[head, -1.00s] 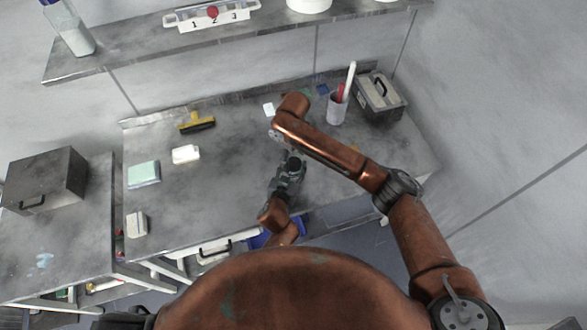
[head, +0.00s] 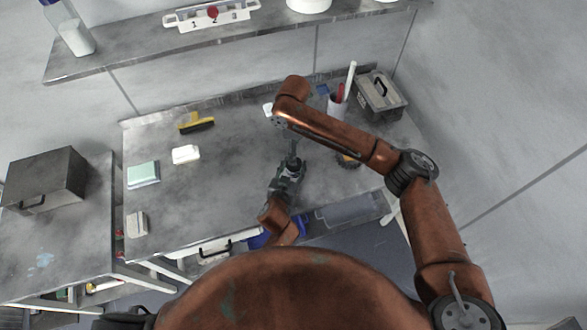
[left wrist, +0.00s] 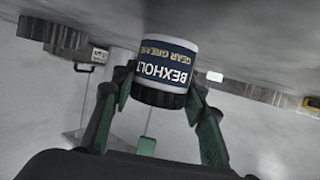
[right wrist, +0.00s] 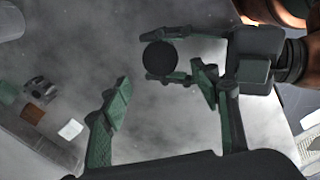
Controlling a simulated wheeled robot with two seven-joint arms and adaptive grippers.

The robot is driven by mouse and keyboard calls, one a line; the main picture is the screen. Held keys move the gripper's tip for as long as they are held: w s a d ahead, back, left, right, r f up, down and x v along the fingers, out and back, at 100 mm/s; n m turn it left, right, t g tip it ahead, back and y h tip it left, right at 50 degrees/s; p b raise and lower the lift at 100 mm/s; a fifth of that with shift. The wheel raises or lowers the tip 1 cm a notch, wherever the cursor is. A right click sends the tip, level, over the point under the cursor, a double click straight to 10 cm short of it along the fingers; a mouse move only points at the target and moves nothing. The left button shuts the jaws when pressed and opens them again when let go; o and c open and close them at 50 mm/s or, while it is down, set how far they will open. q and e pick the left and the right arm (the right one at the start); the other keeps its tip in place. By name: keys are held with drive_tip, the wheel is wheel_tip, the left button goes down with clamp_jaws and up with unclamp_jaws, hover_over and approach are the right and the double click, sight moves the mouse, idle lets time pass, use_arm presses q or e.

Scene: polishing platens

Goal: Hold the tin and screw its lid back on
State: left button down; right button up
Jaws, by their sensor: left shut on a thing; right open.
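The tin, with a blue and white gear grease label (left wrist: 166,62), shows upside down in the left wrist view. A black lid-like band (left wrist: 160,97) is at its end away from the table. My left gripper (left wrist: 162,85) is shut around the tin, a finger on each side; it also shows in the head view (head: 288,170). In the right wrist view a dark round top (right wrist: 159,58) sits between the left fingers; I cannot tell how tightly any lid sits. My right gripper (right wrist: 165,84) is open and empty, its fingers apart near that top. In the head view my right arm mostly hides it.
A cup with tools (head: 337,105) and a grey box (head: 380,97) stand at the back right. A yellow-handled brush (head: 196,123), a white block (head: 186,154) and a green sponge (head: 143,173) lie left. A dark and yellow round thing (head: 348,161) is right of the tin. The table's middle left is clear.

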idle(0.4)
drive_tip(key=shift+f, duration=3.95)
drive_tip(key=shift+c, duration=0.2)
drive_tip(key=c, duration=1.2)
drive_tip(key=o, duration=1.4)
wheel_tip(320, 180, up, 12)
drive_tip(key=shift+r, duration=0.1)
